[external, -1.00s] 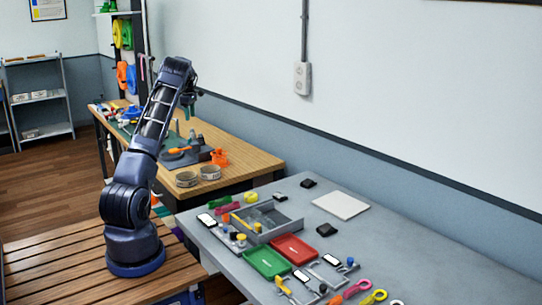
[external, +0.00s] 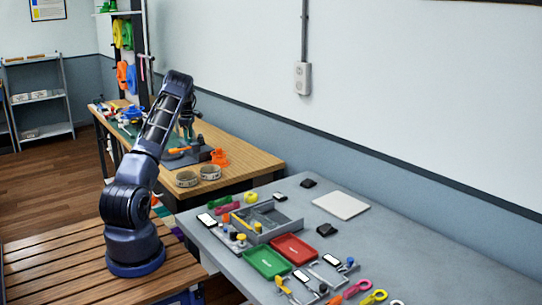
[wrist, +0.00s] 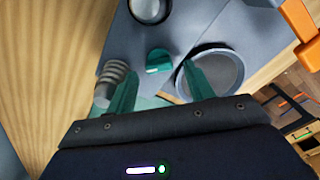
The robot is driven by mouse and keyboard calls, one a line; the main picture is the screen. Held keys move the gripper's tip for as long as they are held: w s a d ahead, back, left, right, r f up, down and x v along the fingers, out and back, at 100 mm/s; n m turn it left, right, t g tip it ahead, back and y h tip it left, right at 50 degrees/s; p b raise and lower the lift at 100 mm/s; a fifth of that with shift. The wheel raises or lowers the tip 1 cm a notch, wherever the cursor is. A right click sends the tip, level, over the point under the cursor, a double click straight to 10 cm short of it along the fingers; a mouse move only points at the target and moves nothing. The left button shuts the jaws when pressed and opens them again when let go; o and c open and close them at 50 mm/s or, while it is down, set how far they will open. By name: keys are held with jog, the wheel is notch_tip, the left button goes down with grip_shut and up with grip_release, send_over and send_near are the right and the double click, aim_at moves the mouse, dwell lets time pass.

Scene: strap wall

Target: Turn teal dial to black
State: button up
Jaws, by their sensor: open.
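The teal dial (wrist: 157,61) shows in the wrist view, a small knob with a pale mark on its near side, on a grey panel (wrist: 178,28). My gripper (wrist: 159,70) is open, its two green fingers pointing down at the panel. The dial lies between and slightly beyond the fingertips in the picture; I see no contact. No black mark for the dial can be made out. In the external view my gripper (external: 187,132) hangs over the wooden table near the grey fixture; the dial cannot be made out there.
In the wrist view a ridged grey post (wrist: 115,72) stands left of the dial and a round dark-grey disc (wrist: 217,68) lies right. An orange part (wrist: 298,18) is at upper right. In the external view, two round tins (external: 186,179) and an orange object (external: 219,157) sit nearby.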

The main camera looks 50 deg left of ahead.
jog(key=shift+f, duration=0.5)
jog(key=c, duration=1)
